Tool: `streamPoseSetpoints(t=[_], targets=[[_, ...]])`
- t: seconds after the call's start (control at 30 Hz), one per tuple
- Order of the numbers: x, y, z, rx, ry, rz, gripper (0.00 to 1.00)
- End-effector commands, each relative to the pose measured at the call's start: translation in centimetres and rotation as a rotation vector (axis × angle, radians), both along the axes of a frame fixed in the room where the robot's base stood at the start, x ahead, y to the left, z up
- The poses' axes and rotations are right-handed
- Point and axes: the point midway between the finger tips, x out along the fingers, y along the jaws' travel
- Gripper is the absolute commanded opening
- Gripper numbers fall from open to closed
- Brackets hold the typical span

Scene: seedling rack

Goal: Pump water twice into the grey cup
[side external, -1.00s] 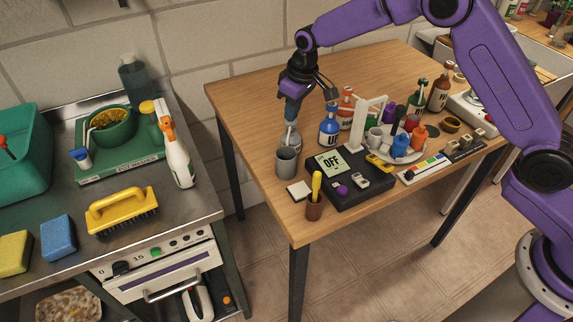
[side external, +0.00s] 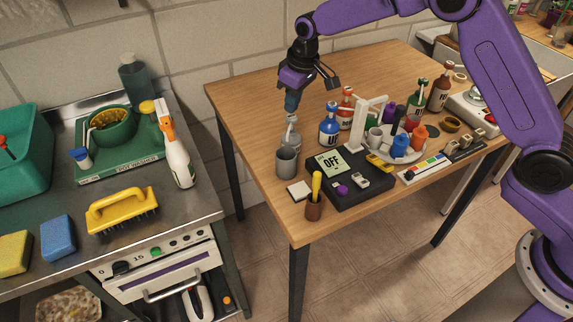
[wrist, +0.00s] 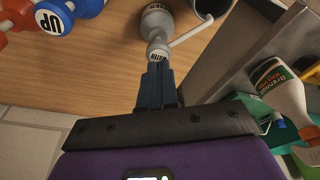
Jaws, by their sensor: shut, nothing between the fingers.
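The grey cup (side external: 286,162) stands on the wooden table near its left edge. The water pump bottle (side external: 291,138), grey with a white pump head, stands right behind the cup; its spout points toward the cup. In the wrist view the pump head (wrist: 159,54) lies just beyond my fingertips, and the cup (wrist: 212,8) is cut off at the top. My gripper (side external: 291,108) is shut and empty, pointing down above the pump head with a small gap in the side view. The inside of the cup is too small to read.
A blue "UP" bottle (side external: 329,125) and a red bottle (side external: 346,103) stand to the right. A black box with an "OFF" display (side external: 330,162) sits in front of them. Bare table lies behind the pump.

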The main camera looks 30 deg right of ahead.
Motion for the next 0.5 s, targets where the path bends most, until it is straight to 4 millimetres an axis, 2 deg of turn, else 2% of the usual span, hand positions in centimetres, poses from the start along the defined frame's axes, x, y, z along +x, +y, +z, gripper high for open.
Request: streamPoseSetpoints(t=[0.37,0.5], targets=[[0.02,-0.01,0.03,0.001,-0.001,0.0,0.0],[0.06,0.01,0.77,0.001,-0.002,0.0,0.0]])
